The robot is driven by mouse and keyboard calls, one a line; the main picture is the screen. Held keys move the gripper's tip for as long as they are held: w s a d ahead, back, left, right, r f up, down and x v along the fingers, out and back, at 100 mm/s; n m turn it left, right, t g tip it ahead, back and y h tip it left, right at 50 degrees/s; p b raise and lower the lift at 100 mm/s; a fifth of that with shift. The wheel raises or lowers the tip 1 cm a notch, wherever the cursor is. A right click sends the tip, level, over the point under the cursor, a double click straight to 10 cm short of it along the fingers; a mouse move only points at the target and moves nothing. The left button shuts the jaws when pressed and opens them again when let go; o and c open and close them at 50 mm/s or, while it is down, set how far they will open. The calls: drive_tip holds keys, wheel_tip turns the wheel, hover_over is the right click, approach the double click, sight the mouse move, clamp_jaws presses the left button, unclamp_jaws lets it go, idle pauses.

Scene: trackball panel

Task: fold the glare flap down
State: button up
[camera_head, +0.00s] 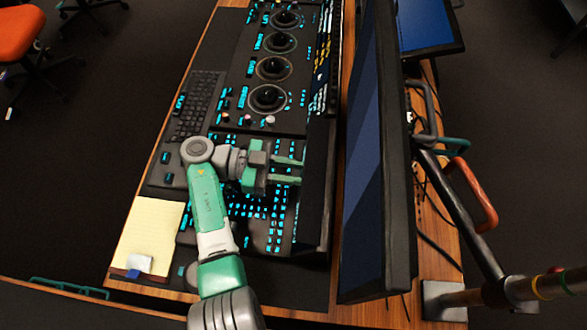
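The trackball panel (268,225) is a dark console with cyan-lit keys, lying on the wooden desk. A dark raised strip (317,195) runs along its right edge, beside the monitor. It looks like the glare flap and appears to stand up, but its hinge and exact angle are hard to make out. My gripper (300,171) is over the panel, with its two green fingers apart and pointing right toward the strip. Nothing shows between the fingers. I cannot tell whether the fingertips touch the strip. My arm hides part of the panel.
A large monitor (365,170) stands close to the right of the strip. A second screen (425,25) is at the top right. A keyboard (197,105) and a yellow notepad (150,232) lie left of the panel. An orange-handled arm frame (480,195) stands at the right.

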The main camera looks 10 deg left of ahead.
drive_tip(key=shift+o, duration=1.3)
drive_tip(key=a+b, duration=0.1)
drive_tip(key=a, duration=0.7)
drive_tip(key=shift+r, duration=0.35)
drive_tip(key=shift+d, duration=0.1)
drive_tip(key=shift+c, duration=0.2)
